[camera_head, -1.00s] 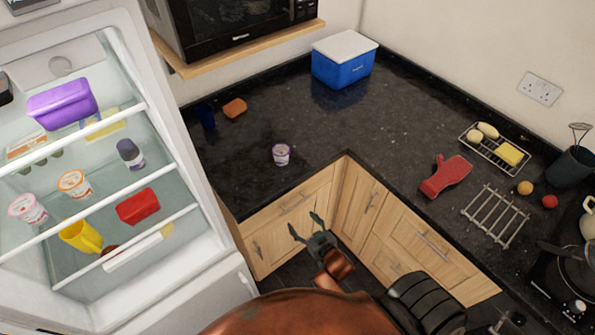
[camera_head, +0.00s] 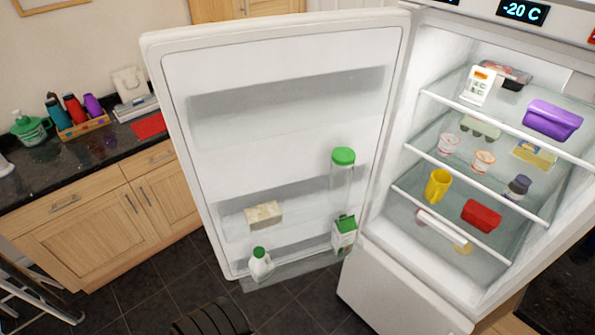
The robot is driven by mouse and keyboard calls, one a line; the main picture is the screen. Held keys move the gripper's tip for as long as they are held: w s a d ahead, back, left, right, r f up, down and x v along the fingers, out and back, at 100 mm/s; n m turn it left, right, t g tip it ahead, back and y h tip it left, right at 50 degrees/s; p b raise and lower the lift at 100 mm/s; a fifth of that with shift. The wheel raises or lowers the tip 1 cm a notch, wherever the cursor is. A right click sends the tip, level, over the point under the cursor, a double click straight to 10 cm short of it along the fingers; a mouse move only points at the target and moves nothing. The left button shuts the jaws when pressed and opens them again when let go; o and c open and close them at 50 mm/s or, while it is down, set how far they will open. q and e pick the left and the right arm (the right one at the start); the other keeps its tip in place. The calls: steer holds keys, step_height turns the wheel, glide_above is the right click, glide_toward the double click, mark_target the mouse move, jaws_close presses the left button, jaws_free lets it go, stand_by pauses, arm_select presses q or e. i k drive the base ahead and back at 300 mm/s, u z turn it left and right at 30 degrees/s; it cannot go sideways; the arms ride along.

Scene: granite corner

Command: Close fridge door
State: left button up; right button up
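The fridge door (camera_head: 270,150) stands wide open in the middle of the head view, hinged on its right side to the fridge. Its inner face is toward me, with a green-capped bottle, a green and white carton, a white jug and a pale block on its shelves. The open fridge (camera_head: 400,172) stands at the right, with food, tubs and a yellow mug on its shelves. Neither of my grippers shows now.
A dark counter (camera_head: 95,165) with wooden cabinets stands at the left, holding bottles in a crate and a green pot. A metal step or rack (camera_head: 35,290) is at the lower left.

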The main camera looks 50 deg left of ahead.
mark_target(255, 110)
steer(key=k, duration=1.25)
steer(key=u, duration=2.65)
steer(key=i, duration=3.1)
steer(key=z, duration=3.4)
steer(key=i, duration=0.5)
steer(key=z, duration=0.1)
